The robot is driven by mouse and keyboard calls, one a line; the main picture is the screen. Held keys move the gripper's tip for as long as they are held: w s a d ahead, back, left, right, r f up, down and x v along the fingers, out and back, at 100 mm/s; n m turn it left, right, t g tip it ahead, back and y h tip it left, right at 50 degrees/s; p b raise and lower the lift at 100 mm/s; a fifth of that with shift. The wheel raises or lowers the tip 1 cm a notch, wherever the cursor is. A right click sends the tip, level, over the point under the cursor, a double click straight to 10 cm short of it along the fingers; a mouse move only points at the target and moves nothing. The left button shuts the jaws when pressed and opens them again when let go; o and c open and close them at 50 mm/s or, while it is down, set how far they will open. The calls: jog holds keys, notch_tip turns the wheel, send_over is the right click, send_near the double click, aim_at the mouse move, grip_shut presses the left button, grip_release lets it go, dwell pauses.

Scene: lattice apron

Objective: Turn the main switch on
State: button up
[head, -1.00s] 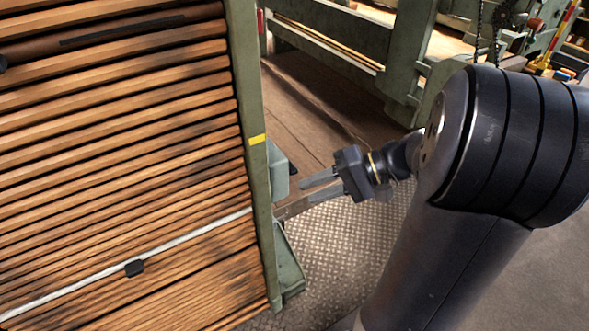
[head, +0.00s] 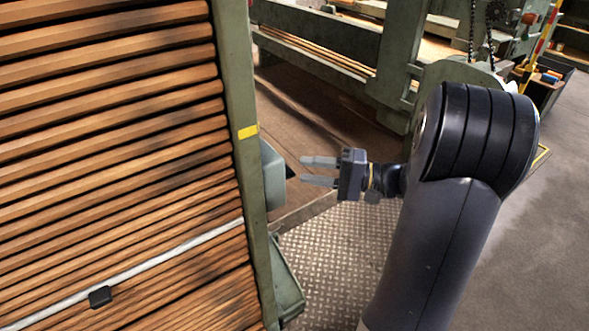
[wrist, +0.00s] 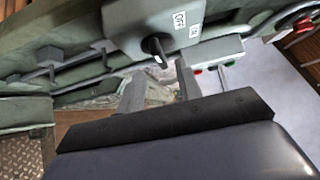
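The main switch is a grey-green box (head: 273,178) on the side of the green frame post in the head view. In the wrist view the box (wrist: 140,18) carries a black rotary knob (wrist: 155,46) with a pale mark at its lower end. A white label reading OFF (wrist: 180,19) is to the knob's upper right, with a second small label beside it, too small to read. My gripper (head: 303,170) is open and empty, its fingers pointing at the box's knob side with a small gap. In the wrist view the fingers of my gripper (wrist: 160,84) are apart, below the knob.
The slatted wooden apron (head: 110,150) fills the left. A green tray-like bracket (head: 287,280) juts out below the box. In the wrist view, a box with red and green buttons (wrist: 212,60) is at right, and a red knob (wrist: 302,24) is at upper right.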

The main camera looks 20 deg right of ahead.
aim_at(290, 168)
jog(key=shift+x, duration=2.05)
grip_shut()
